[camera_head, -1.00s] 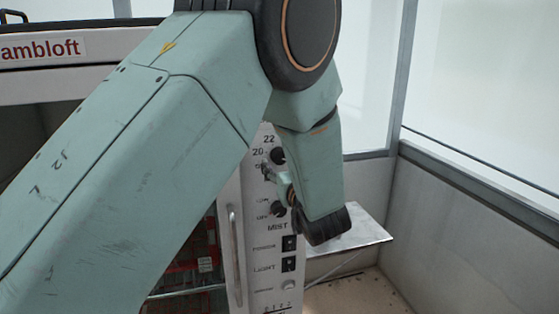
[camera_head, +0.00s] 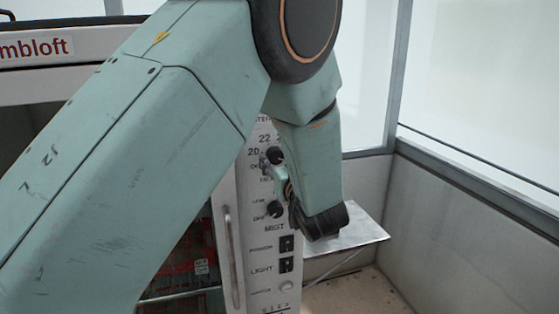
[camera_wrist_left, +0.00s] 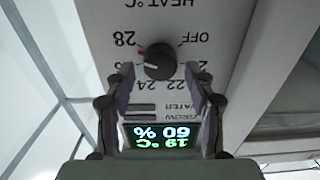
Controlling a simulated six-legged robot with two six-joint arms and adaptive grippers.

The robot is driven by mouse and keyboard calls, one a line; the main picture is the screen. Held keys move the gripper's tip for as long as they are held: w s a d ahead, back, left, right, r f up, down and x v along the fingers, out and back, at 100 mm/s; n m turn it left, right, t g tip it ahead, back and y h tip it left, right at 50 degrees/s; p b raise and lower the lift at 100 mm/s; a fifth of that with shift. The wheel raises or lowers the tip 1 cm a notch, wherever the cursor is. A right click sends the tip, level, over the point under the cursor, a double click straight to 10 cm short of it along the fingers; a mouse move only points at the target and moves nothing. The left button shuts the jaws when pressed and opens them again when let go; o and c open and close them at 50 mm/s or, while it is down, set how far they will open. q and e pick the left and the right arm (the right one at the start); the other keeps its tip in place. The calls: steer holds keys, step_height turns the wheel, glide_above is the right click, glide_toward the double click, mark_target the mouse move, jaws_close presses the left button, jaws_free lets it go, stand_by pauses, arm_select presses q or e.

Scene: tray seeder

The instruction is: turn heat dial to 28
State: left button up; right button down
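The heat dial (camera_wrist_left: 159,62) is a black round knob on the white control panel (camera_wrist_left: 150,15), upside down in the left wrist view. The label 28 (camera_wrist_left: 126,38) is printed beside it, with a small red mark between label and knob. I cannot tell the dial's exact setting. My left gripper (camera_wrist_left: 160,72) is open, its two fingers standing apart on either side of the dial in the picture, with gaps. Contact with the dial is not visible. In the head view, the arm covers part of the panel and most of the gripper. My right gripper is out of view.
Below the heat dial, the head view shows a mist knob (camera_head: 275,209), a power switch (camera_head: 286,244) and a light switch (camera_head: 286,265). A metal shelf (camera_head: 355,237) juts out right of the panel.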

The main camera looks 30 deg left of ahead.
arm_select(q)
steer(key=shift+a, duration=0.1)
steer(key=shift+c, duration=0.7)
steer(key=shift+w+a+f, duration=0.4)
steer(key=shift+a, duration=0.05)
steer(key=c, duration=0.8)
steer(key=shift+r+m+p, duration=0.15)
steer(key=shift+m+p, duration=0.55)
steer(key=shift+p, duration=0.25)
steer(key=shift+m+p, duration=0.6)
steer(key=shift+m, duration=0.1)
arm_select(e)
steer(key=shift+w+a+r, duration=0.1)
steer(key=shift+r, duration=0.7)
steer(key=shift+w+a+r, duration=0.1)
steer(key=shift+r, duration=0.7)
arm_select(q)
steer(key=shift+d, duration=0.1)
steer(key=o, duration=1.2)
steer(key=shift+s+d, duration=0.15)
steer(key=shift+c, duration=0.2)
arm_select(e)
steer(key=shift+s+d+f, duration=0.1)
